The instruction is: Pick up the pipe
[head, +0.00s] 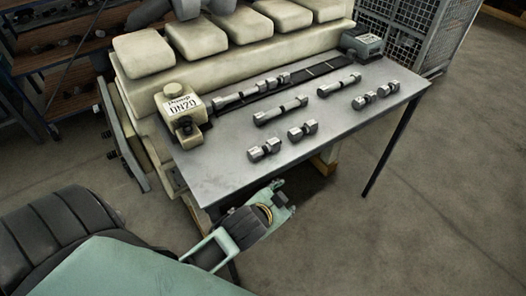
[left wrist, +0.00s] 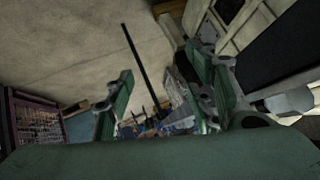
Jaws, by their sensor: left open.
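Several short steel cylindrical pieces lie on the grey table in the head view; I cannot tell which one is the pipe. One is a rod with a dark middle (head: 267,118) left of centre. A similar rod (head: 325,91) lies behind it to the right. A longer stepped piece (head: 228,102) lies near the back. My left gripper (head: 281,200) is low at the table's near side, apart from these pieces. In the left wrist view its two fingers (left wrist: 170,98) stand wide apart with nothing held between them. My right gripper is out of view.
The table (head: 225,172) has a bare front strip and a near edge close to my left arm. A cream engine block (head: 215,65) stands behind it. A labelled cream unit (head: 174,103) sits at the left corner, a grey-green one (head: 362,44) at the back right.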

